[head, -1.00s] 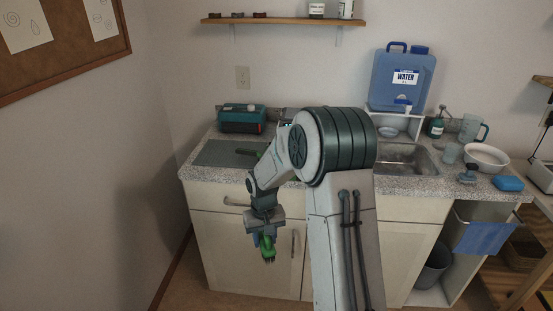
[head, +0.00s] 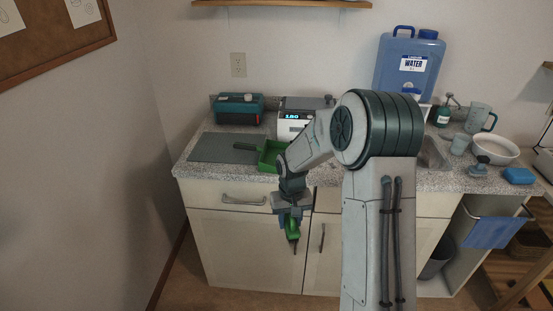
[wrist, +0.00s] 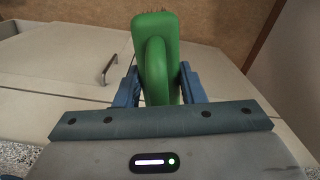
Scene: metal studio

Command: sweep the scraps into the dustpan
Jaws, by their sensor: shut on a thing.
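My gripper (head: 292,222) is shut on a green brush and points down in front of the cabinet doors, below the counter edge. The green brush (head: 294,231) hangs from the jaws. In the wrist view the brush (wrist: 157,50) stands between the two blue fingers, with some bristles at its far end. A green dustpan (head: 268,158) with a dark handle lies on the counter at the front, beside the grey mat. My arm hides part of its right side. I cannot make out any scraps.
A grey mat (head: 222,147) lies at the counter's left. Behind stand a teal box (head: 238,108) and a scale-like device with a lit display (head: 293,118). A white bowl (head: 488,150), a blue sponge (head: 519,175) and a water container (head: 408,70) are at right.

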